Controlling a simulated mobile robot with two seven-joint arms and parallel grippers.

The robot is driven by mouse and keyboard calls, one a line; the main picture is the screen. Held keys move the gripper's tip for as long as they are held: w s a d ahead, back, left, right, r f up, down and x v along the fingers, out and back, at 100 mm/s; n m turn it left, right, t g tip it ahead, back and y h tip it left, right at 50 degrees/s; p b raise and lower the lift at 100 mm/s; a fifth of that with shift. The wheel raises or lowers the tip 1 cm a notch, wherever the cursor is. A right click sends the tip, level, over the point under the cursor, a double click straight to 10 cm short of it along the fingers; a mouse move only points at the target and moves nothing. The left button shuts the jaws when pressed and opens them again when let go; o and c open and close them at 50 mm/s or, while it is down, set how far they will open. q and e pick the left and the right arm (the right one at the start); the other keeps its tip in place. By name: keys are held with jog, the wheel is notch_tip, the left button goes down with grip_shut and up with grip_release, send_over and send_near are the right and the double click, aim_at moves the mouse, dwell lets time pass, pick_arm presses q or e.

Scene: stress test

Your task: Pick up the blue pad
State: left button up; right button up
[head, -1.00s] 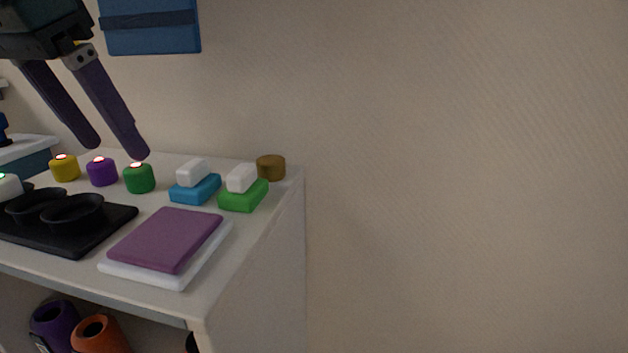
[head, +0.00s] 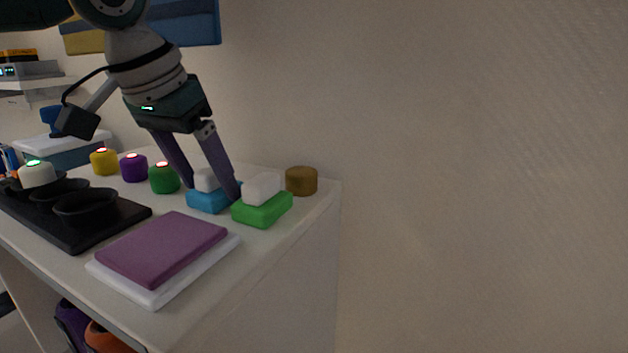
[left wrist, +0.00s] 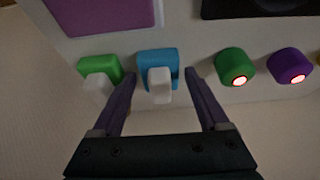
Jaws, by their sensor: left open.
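The blue pad (head: 207,202) lies on the white cabinet top with a white block (head: 206,180) on it. My left gripper (head: 214,192) is open, its purple fingers reaching down at the pad and partly covering it in the head view. In the left wrist view the blue pad (left wrist: 157,56) and its white block (left wrist: 160,85) show between and just beyond the fingertips of my left gripper (left wrist: 159,76). I cannot tell whether the fingers touch the pad. My right gripper is not in view.
A green pad (head: 262,209) with a white block (head: 262,188) sits close on the right. A brown cylinder (head: 301,181) stands behind it. Green (head: 164,178) and purple (head: 134,167) buttons stand left. A purple slab (head: 163,247) and black tray (head: 76,239) lie nearer.

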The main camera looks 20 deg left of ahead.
pick_arm(q)
jog(key=shift+w+f, duration=0.15)
jog(key=shift+f, duration=0.15)
jog(key=c, duration=1.1)
jog(key=shift+r, duration=0.1)
jog(key=shift+s+r, duration=0.3)
jog(key=shift+s, duration=0.05)
jog(key=s+r, duration=0.2)
jog(key=s, duration=0.2)
jog(key=s+r, duration=0.3)
jog(key=s, duration=0.2)
jog(key=s+a+r+b, duration=0.1)
jog(key=s+r, duration=0.1)
jog(key=s, duration=0.2)
jog(key=shift+s+r, duration=0.15)
